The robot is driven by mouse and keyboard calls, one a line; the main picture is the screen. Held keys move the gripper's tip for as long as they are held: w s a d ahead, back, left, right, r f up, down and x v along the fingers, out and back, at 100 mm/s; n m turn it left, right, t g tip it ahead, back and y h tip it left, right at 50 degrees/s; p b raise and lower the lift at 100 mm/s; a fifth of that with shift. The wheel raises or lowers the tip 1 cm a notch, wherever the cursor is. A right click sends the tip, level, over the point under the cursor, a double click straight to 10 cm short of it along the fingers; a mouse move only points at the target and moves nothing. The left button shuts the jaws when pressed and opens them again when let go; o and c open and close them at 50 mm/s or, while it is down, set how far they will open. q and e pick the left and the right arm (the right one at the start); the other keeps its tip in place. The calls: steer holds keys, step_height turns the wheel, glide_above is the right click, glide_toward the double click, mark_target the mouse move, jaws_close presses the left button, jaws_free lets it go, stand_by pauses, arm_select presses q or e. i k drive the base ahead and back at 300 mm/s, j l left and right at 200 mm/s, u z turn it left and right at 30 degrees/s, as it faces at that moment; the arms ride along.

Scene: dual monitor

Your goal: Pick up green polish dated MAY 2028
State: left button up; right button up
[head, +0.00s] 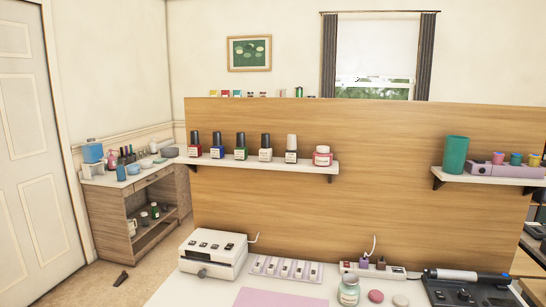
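A green polish bottle (241,150) with a black cap stands upright on the left wall shelf (300,167). It stands between a blue polish bottle (217,150) on its left and a pale polish bottle (265,152) on its right. Its label is too small to read, so I cannot tell the date. A small green-topped item (299,92) shows above the panel's top edge, partly hidden. A green bottle (155,211) also sits inside the low wooden cabinet at the left. Neither of my grippers is in view.
A red bottle (195,149), a white-capped bottle (291,154) and a pink jar (322,157) share the shelf. Below, the white table (210,292) holds a white device (213,253), a jar (349,290) and a black device (465,287). Air before the shelf is clear.

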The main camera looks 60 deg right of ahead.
mark_target(241, 154)
steer(key=i+z, duration=0.1)
steer(key=z, duration=0.3)
steer(key=i+z, duration=0.1)
steer(key=z, duration=0.3)
steer(key=i+z, duration=0.1)
steer(key=z, duration=0.3)
steer(key=i+z, duration=0.1)
steer(key=z, duration=0.3)
steer(key=i+j+z, duration=0.1)
steer(key=z, duration=0.3)
steer(key=i+j+z, duration=0.2)
steer(key=i+j, duration=0.15)
steer(key=i+j+z, duration=0.15)
steer(key=i+j, duration=0.2)
steer(key=j, duration=0.2)
steer(key=i+j+z, duration=0.2)
steer(key=j, duration=0.3)
steer(key=i, duration=0.1)
